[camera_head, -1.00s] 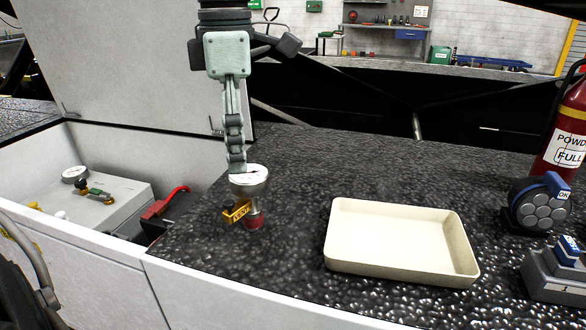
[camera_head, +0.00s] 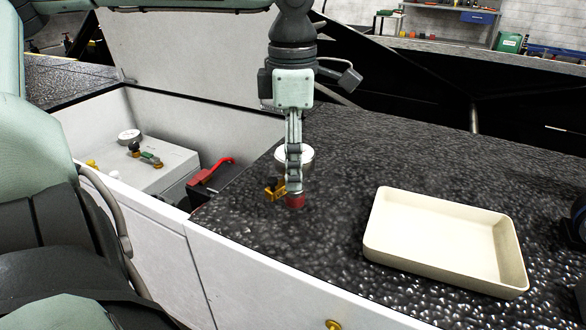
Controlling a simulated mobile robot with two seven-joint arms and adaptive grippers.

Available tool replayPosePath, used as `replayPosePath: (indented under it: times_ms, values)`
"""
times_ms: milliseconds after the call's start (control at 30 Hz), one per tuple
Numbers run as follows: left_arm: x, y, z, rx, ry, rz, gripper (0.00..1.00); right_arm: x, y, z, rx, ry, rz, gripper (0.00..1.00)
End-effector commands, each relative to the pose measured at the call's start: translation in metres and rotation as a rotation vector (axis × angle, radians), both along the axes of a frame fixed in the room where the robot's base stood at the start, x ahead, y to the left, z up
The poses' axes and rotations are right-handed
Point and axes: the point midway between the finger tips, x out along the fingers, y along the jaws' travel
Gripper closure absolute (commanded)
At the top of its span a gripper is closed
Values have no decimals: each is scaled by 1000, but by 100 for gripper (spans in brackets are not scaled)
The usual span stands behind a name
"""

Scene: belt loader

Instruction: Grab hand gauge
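The hand gauge (camera_head: 309,156) stands on the dark speckled counter, left of the tray. It has a round pale dial, a yellow tag (camera_head: 275,189) on its left and a red lower end (camera_head: 295,202). My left gripper (camera_head: 293,188) hangs straight down from above, its fingers overlapping the gauge and hiding the middle of its dial and body. The fingers show edge-on, so I cannot tell whether they are closed on the gauge or just in front of it. My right gripper is not in view.
An empty cream tray (camera_head: 388,259) lies on the counter to the right. At left, an open white recess holds a grey box (camera_head: 165,163) with a dial and fittings, and a red lever (camera_head: 219,165). The counter between gauge and tray is clear.

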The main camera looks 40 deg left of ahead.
Motion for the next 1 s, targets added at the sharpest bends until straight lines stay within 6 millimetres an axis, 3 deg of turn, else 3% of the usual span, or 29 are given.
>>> replayPosePath:
  times_ms: [67,600,1000]
  values:
    - [0,0,0,0,0,0,22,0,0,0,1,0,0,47]
    - [0,0,1,1,-1,0,89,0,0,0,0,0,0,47]
    - [1,0,7,1,-3,0,91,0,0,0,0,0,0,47]
